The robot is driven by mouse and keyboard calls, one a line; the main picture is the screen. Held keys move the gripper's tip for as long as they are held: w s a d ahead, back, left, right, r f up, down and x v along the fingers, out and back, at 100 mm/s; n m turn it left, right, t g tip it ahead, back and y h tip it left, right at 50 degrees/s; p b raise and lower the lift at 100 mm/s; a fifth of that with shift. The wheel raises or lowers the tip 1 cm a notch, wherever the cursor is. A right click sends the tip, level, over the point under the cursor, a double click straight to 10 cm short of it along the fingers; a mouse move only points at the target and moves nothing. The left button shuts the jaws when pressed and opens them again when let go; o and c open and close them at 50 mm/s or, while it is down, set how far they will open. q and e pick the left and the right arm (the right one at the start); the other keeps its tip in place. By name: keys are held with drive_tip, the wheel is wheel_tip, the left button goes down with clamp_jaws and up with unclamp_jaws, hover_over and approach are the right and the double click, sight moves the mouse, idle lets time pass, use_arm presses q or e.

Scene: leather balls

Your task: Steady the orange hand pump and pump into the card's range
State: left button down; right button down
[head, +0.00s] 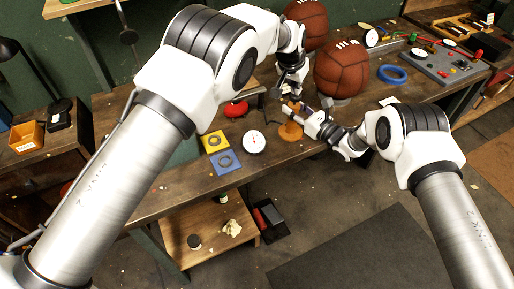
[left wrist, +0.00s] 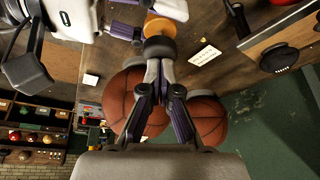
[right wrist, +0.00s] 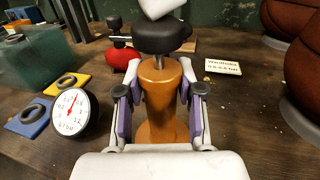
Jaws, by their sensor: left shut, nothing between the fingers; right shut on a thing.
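The orange hand pump (head: 291,131) stands upright on the workbench; its black handle (right wrist: 162,37) is on top. My right gripper (right wrist: 162,100) is shut around the pump's orange body, one finger on each side. My left gripper (left wrist: 160,65) is shut and empty, pointing down right over the handle; I cannot tell for sure whether it touches. The white card (right wrist: 222,67) lies behind the pump to the right, its small print ending in "bar". The round gauge (right wrist: 72,113) stands left of the pump, its needle pointing upward. It also shows in the head view (head: 253,142).
Two brown leather balls stand behind: one near (head: 341,70), one farther back (head: 306,24). Yellow (head: 214,141) and blue (head: 226,161) squares with rings lie left of the gauge. A red object (head: 236,109) is behind. A blue ring (head: 392,74) lies at right.

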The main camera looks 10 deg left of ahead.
use_arm(q)
drive_tip(key=shift+f, duration=0.65)
drive_tip(key=shift+r, duration=3.3)
wheel_tip(320, 180, up, 7)
use_arm(e)
drive_tip(key=c, duration=0.7)
unclamp_jaws()
drive_tip(key=shift+o, duration=0.2)
drive_tip(key=shift+d, duration=0.1)
